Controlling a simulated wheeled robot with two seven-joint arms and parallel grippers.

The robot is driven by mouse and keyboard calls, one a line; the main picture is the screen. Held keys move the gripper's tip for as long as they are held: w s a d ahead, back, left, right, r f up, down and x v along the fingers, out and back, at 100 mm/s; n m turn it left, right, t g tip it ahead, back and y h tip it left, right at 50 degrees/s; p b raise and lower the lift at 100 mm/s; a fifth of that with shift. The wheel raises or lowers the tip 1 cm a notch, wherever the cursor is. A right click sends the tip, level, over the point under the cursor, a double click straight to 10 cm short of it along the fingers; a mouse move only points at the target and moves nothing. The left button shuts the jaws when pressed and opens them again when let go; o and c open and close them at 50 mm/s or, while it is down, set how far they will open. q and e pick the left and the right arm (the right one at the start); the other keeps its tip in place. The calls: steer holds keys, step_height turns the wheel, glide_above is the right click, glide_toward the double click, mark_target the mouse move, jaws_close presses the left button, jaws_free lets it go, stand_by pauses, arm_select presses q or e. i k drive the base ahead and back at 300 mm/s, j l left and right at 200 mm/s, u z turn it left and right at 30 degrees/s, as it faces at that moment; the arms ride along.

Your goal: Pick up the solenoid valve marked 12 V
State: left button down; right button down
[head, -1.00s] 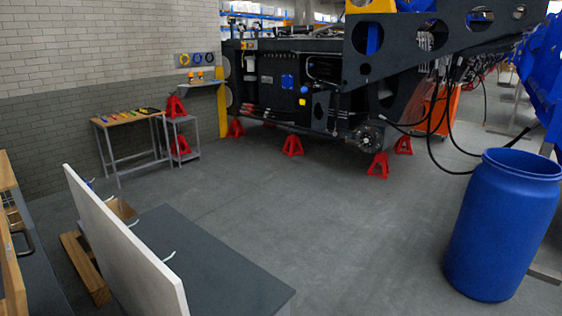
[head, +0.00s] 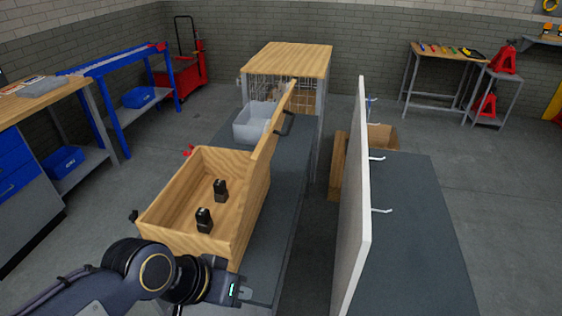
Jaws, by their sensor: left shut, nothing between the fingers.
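Two small dark objects stand in an open wooden box: one farther back (head: 220,190) and one nearer (head: 204,221). They may be solenoid valves, but they are too small to read any 12 V mark. My left gripper (head: 236,291) is at the bottom of the head view, in front of the box's near right corner. It is shut and empty, apart from both dark objects. My right gripper is out of view.
The wooden box (head: 252,222) has a raised lid with a dark handle and sits on a grey bench. A grey bin (head: 250,124) and a wire-sided wooden cage (head: 287,60) are behind it. A white upright panel (head: 351,215) with hooks stands to the right.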

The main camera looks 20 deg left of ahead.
mark_target(220, 195)
steer(key=i+l+u, duration=0.1)
steer(key=u, duration=0.35)
steer(key=i+l+u, duration=0.25)
steer(key=u, duration=0.25)
steer(key=i+l+u, duration=0.2)
steer(key=u, duration=0.25)
steer(key=j+z, duration=0.15)
steer(key=z, duration=0.35)
steer(key=j+z, duration=0.15)
steer(key=z, duration=0.3)
steer(key=k+j+z, duration=0.25)
steer(key=k+j+u, duration=0.15)
steer(key=u, duration=1.05)
